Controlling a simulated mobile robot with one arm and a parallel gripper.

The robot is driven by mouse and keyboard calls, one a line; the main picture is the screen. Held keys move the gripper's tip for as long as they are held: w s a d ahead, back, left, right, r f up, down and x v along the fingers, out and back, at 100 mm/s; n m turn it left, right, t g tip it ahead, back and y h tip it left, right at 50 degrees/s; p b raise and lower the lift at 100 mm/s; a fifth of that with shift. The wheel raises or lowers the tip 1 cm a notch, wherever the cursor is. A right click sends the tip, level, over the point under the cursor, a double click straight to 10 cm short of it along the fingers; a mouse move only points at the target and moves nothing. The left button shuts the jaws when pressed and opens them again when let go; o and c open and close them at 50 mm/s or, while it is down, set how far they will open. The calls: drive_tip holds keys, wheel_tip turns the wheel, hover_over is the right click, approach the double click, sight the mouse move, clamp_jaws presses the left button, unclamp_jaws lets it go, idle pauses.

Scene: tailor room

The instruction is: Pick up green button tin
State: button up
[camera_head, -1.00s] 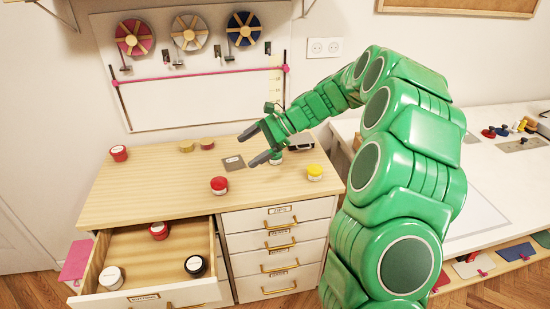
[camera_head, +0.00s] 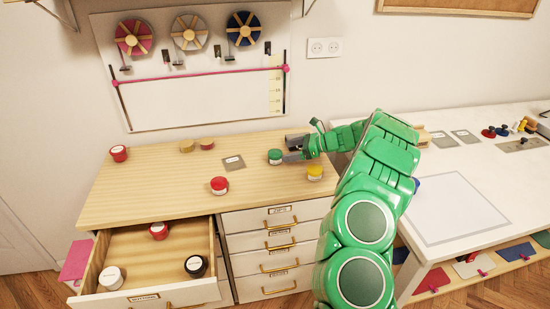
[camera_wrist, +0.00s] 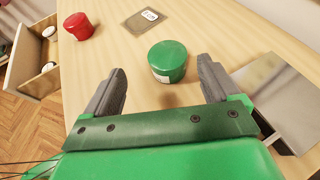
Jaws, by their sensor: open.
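The green button tin (camera_head: 275,156) stands upright on the wooden top of the drawer cabinet, towards its right side. In the wrist view the tin (camera_wrist: 168,60) sits just ahead of the space between my two fingers, closer to the right finger. My gripper (camera_head: 290,150) is open and empty, low over the top, to the right of the tin. In the wrist view its grey fingers (camera_wrist: 162,82) are spread wide. I cannot tell whether either finger touches the tin.
A yellow tin (camera_head: 315,172) stands close in front of my gripper, and a red tin (camera_head: 219,185) front left. A grey label card (camera_head: 233,162) lies left of the green tin. An open drawer (camera_head: 133,252) holds several tins. A metallic plate (camera_wrist: 275,90) lies beside the right finger.

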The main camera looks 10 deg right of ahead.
sight(275, 155)
drive_tip(key=shift+w+d+f, duration=0.15)
drive_tip(key=shift+d+f, duration=0.1)
drive_tip(key=shift+f, duration=0.15)
drive_tip(key=shift+x, duration=3.8)
drive_tip(key=shift+w+d+f, duration=0.15)
drive_tip(key=shift+w, duration=0.05)
drive_tip(key=c, duration=1.1)
